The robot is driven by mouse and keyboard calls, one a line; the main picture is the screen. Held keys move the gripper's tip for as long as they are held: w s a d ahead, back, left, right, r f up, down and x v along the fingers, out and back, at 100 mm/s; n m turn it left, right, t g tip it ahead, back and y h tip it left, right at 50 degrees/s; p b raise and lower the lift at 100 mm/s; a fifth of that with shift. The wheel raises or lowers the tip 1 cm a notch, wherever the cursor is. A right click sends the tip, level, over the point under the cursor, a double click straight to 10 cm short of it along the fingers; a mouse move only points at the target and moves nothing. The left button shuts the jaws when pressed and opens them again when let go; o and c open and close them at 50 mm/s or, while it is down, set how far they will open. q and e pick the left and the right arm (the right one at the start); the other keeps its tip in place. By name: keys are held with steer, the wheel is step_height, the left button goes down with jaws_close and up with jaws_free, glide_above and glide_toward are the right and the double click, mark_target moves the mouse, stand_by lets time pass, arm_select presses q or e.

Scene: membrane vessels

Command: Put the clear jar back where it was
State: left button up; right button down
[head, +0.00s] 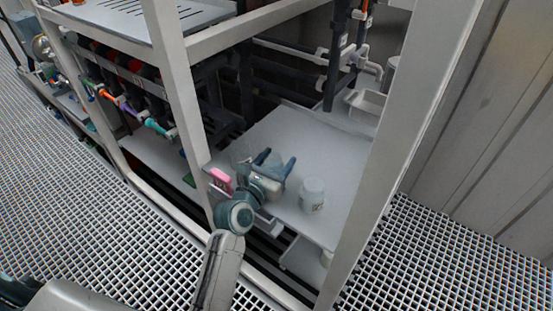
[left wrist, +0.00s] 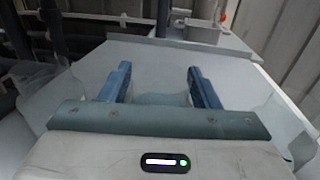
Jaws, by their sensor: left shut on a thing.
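My left gripper (head: 275,160) reaches over the white shelf board inside the frame, with its two blue fingers pointing inward. It is shut on a pale, see-through thing, most likely the clear jar (left wrist: 160,99), which shows faintly between the fingers in the left wrist view. Its outline is hard to make out, and I cannot tell whether it touches the board. My right gripper is not in view.
The white board (head: 335,150) is clear behind the gripper. A frame post (head: 375,160) stands at the right and another (head: 180,90) at the left. A pink item (head: 220,179) sits by the left post. Dark pipes (head: 338,60) and a white tray (head: 366,104) are at the back.

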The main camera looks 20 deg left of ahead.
arm_select(q)
steer(key=shift+f, duration=0.25)
steer(key=o, duration=1.2)
steer(key=shift+c, duration=0.2)
